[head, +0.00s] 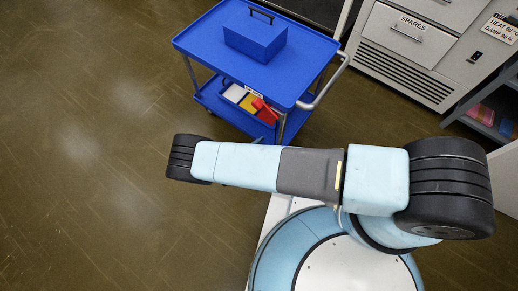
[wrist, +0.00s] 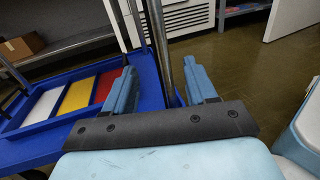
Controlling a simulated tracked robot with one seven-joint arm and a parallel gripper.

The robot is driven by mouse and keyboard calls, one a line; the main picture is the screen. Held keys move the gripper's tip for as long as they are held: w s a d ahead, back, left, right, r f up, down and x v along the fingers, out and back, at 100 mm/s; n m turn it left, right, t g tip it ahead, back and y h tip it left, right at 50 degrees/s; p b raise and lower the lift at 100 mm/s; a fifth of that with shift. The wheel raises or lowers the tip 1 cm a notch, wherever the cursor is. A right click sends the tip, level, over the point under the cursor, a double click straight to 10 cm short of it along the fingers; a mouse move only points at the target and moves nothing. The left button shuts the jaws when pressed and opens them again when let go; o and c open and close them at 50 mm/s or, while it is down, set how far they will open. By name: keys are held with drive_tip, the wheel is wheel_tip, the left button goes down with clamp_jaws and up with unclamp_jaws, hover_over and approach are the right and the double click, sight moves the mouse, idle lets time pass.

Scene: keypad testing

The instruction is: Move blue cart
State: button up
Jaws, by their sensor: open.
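The blue cart (head: 292,82) stands at the top middle of the head view, with a silver push handle (head: 328,86) on its right end. A blue toolbox (head: 255,38) sits on its top shelf. In the wrist view the cart's lower shelf (wrist: 40,139) is at the left, holding white, yellow and red bins. My gripper (wrist: 163,80) is open beside the cart's end. A metal post (wrist: 158,40) shows between the two pale blue fingers; whether they surround it or it stands beyond them is unclear. The head view hides my gripper behind my arm.
A grey cabinet with a SPARES drawer (head: 405,30) stands behind and right of the cart. A dark shelf unit (head: 489,105) is at the far right. Brown floor (head: 85,150) is open to the left of the cart.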

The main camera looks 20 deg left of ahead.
sight(282, 133)
drive_tip(key=x, duration=1.1)
clamp_jaws()
idle(0.4)
idle(0.9)
